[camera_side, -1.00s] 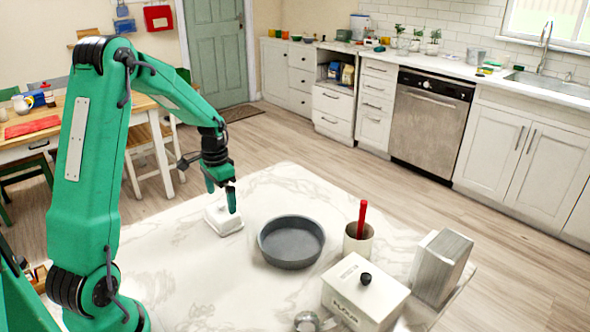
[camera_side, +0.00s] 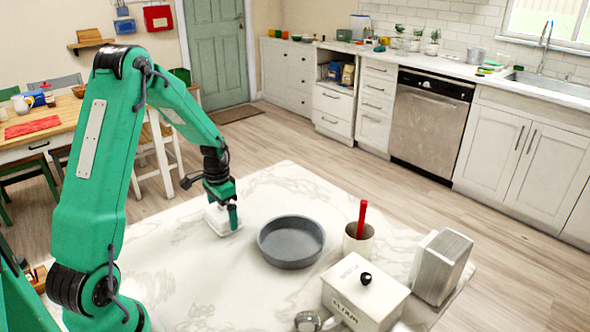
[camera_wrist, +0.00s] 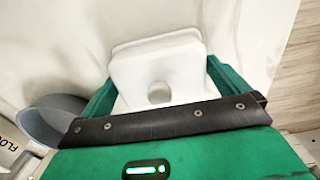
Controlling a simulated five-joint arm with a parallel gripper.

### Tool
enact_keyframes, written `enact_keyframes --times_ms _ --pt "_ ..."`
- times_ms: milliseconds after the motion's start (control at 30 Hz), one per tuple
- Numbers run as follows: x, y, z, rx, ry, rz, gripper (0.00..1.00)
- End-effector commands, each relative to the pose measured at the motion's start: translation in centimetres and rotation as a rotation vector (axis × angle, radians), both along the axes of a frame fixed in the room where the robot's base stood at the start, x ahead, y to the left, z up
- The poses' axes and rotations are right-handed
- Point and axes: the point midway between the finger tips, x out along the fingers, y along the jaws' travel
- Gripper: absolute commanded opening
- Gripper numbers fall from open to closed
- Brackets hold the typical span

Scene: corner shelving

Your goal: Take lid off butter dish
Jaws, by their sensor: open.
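The white butter dish (camera_side: 221,226) stands on the marble counter, left of the grey pan, with its lid (camera_wrist: 155,68) on. In the wrist view the lid has a round knob, and a pale dish rim (camera_wrist: 128,45) shows beyond it. My gripper (camera_side: 225,208) is low over the dish and hides much of it in the side view. In the wrist view the green fingers of my gripper (camera_wrist: 161,75) are open, one on each side of the lid. I cannot tell whether either finger touches the lid.
A round grey pan (camera_side: 291,242) stands close to the right of the dish. Farther right are a cream crock (camera_side: 357,243) with a red-handled utensil, a white flour box (camera_side: 345,294) and a metal block-shaped object (camera_side: 441,268). The counter (camera_side: 180,270) in front is clear.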

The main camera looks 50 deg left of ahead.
Motion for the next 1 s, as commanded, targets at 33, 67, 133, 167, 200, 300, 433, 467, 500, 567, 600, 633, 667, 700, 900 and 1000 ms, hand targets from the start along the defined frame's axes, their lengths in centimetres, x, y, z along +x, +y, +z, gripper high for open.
enact_keyframes --times_ms 33,67,133,167,200,300,433,467,500,567,600,633,667,700,900,1000 --pt "0.0 0.0 0.01 0.0 0.0 0.0 1.0" --pt "0.0 -0.01 0.01 0.0 0.0 0.0 1.0" --pt "0.0 0.0 0.02 0.0 0.0 0.0 1.0" --pt "0.0 0.0 0.03 0.0 0.0 0.0 1.0" --pt "0.0 0.0 0.03 0.0 0.0 0.0 1.0" --pt "0.0 0.0 0.04 0.0 0.0 0.0 1.0" --pt "0.0 0.0 0.05 0.0 0.0 0.0 0.84" --pt "0.0 0.0 0.05 0.0 0.0 0.0 0.78" --pt "0.0 0.0 0.05 0.0 0.0 0.0 0.71" --pt "0.01 0.0 0.06 0.0 0.0 0.0 0.67" --pt "0.01 0.0 0.07 0.0 0.0 0.0 0.67" --pt "0.01 0.0 0.07 0.0 0.0 0.0 0.67" --pt "0.01 0.0 0.07 0.0 0.0 0.0 0.67" --pt "0.01 0.0 0.07 0.0 0.0 0.0 0.67" --pt "0.03 0.02 0.35 0.001 -0.001 0.0 0.67" --pt "0.06 0.04 0.85 0.002 -0.002 0.0 0.67"
